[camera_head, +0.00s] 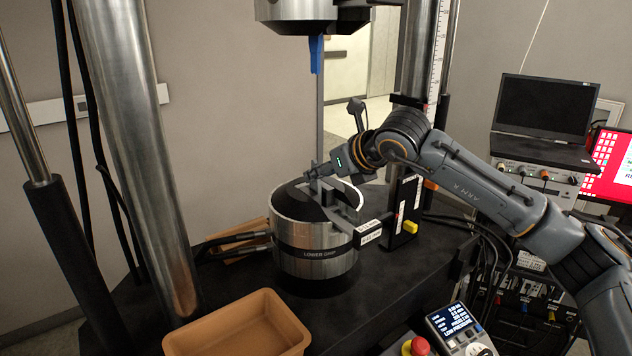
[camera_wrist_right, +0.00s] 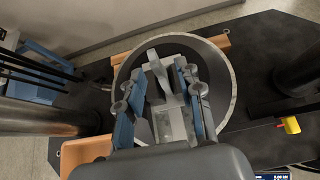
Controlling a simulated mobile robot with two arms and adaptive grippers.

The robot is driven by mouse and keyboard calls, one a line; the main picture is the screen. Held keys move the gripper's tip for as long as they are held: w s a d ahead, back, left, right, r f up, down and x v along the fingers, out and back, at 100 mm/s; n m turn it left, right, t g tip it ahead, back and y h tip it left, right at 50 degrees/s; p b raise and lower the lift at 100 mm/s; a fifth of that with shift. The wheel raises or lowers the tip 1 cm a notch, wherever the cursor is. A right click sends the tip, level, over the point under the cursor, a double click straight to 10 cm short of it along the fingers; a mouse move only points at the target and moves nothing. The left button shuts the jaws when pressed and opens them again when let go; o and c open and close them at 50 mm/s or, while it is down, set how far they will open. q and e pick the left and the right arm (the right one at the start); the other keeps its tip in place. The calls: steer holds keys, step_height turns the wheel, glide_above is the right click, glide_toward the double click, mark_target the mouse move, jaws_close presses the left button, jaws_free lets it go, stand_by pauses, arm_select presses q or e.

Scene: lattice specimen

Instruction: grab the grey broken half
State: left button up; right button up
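My right gripper (camera_head: 326,172) reaches in from the right over the top of the lower grip (camera_head: 316,252), a steel cylinder labelled "LOWER GRIP". In the right wrist view my right gripper (camera_wrist_right: 162,88) has its two fingers apart, one on each side of a narrow grey piece (camera_wrist_right: 158,74) at the centre of the lower grip. This looks like the grey broken half; whether the fingers touch it is hard to tell. A blue piece (camera_head: 316,54) hangs from the upper grip (camera_head: 300,14). My left gripper is not in view.
An orange-brown tray (camera_head: 240,330) stands at the front left of the dark machine bed. Steel columns (camera_head: 128,150) flank the grips. A black box with a yellow knob (camera_head: 410,227), a control panel with a red button (camera_head: 416,346) and cables lie to the right.

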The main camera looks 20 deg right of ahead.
steer(key=shift+p+x, duration=0.3)
steer(key=shift+x, duration=1.25)
jaws_close()
steer(key=shift+r, duration=0.2)
